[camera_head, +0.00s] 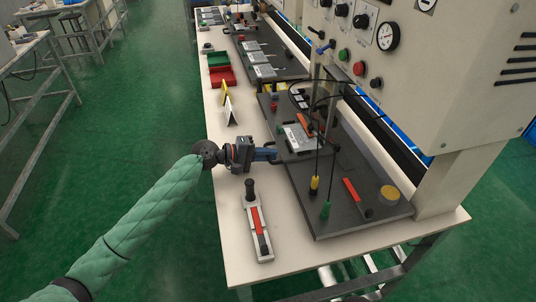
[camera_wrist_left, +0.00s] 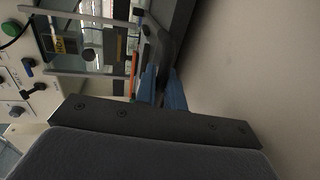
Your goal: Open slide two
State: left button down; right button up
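My left gripper (camera_head: 274,154) comes in from the left at the near-left edge of the dark fixture board (camera_head: 330,218). Its blue fingers also show in the wrist view (camera_wrist_left: 161,88), with a dark curved piece at their tips; I cannot tell whether they hold anything. A silver plate fixture with an orange-red part (camera_head: 297,137) lies on the board just beyond the gripper. The wrist view shows a pale plate and an orange strip close to the fingers. No slide number can be read. My right gripper is not in view.
A grey holder with a red-and-black tool (camera_head: 257,228) lies on the near table. A control cabinet (camera_head: 450,70) rises at the right.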

pick_arm(q)
jog(key=shift+a, duration=0.1)
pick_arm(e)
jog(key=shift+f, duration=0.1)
